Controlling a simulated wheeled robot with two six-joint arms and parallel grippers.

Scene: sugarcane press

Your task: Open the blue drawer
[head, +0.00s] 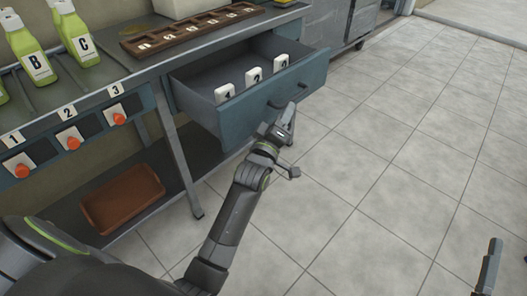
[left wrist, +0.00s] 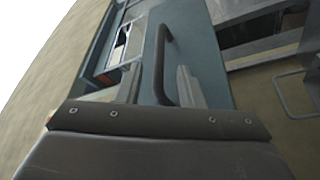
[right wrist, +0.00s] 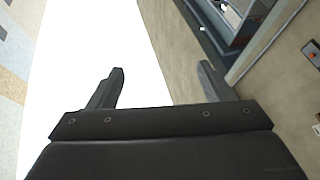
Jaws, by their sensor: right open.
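The blue drawer (head: 262,107) stands pulled out from under the counter, with its inside showing in the head view. Its dark handle (head: 303,85) is on the outer front face and is partly hidden by my left gripper (head: 286,122). In the left wrist view, the handle bar (left wrist: 158,65) lies between the two fingers of my left gripper (left wrist: 158,85), with visible gaps beside it. The left fingers are apart. My right gripper (right wrist: 162,85) is open and empty, away from the drawer. One right finger shows at the lower right of the head view.
White numbered blocks (head: 253,76) stand in the drawer. A brown slotted tray (head: 190,32) and green lettered bottles (head: 77,38) are on the counter. A brown tray (head: 123,198) lies on the lower shelf. The tiled floor (head: 400,150) right of the drawer is clear.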

